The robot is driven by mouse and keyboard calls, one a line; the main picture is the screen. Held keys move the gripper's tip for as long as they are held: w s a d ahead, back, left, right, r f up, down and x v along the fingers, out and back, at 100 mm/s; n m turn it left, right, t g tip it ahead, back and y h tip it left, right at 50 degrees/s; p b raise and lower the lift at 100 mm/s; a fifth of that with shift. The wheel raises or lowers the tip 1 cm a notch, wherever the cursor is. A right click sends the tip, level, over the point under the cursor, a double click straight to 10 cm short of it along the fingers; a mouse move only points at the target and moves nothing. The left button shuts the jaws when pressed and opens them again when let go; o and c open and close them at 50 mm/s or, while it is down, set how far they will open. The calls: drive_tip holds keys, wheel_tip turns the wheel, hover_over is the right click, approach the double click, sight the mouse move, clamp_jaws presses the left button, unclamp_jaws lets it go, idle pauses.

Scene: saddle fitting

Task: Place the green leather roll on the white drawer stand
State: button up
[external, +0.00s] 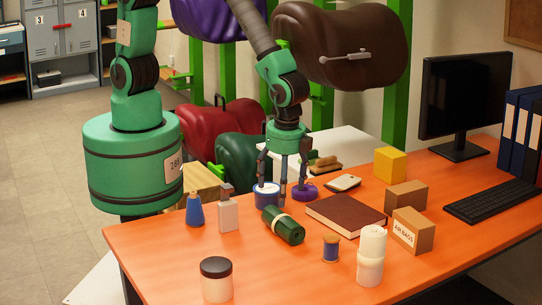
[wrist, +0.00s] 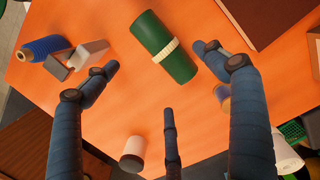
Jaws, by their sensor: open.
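The green leather roll (external: 283,228), tied with a pale band, lies on its side on the orange desk. In the wrist view the roll (wrist: 150,30) lies slanted at the top centre, beyond the fingertips. My three-fingered gripper (external: 283,190) is open and empty, pointing down above the desk just behind the roll; its fingers (wrist: 160,75) are spread apart in the wrist view.
A brown book (external: 346,216) lies right of the roll. A blue-and-white tin (external: 266,194) and a purple tape roll (external: 305,191) are close to my fingers. A blue spool (external: 331,248), white rolls (external: 371,255) and a jar (external: 216,280) stand in front.

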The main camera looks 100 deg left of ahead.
drive_tip(key=shift+r, duration=0.1)
drive_tip(key=s+a+r+n+t, duration=0.15)
drive_tip(key=a+r, duration=0.25)
drive_tip(key=r, duration=0.4)
drive_tip(key=s+a+r+n+h, duration=0.15)
drive_tip(key=a+r, duration=0.25)
drive_tip(key=r, duration=0.4)
drive_tip(key=s+a+r+n+t+y, duration=0.15)
drive_tip(key=a+r, duration=0.25)
drive_tip(key=r, duration=0.4)
drive_tip(key=s+a+r+n+t, duration=0.1)
drive_tip(key=s+a+r, duration=0.2)
drive_tip(key=s, duration=0.3)
drive_tip(key=s+a+r+n+t, duration=0.1)
drive_tip(key=s+a+r+n, duration=0.1)
drive_tip(key=s+a+r, duration=0.2)
drive_tip(key=s+a+r+n+t+h, duration=0.1)
drive_tip(key=s+a+r, duration=0.2)
drive_tip(key=s+r, duration=0.3)
drive_tip(key=s, duration=0.4)
drive_tip(key=shift+a+r+t, duration=0.2)
drive_tip(key=shift+r+t, duration=0.1)
drive_tip(key=shift+o, duration=0.5)
drive_tip(key=shift+n, duration=0.25)
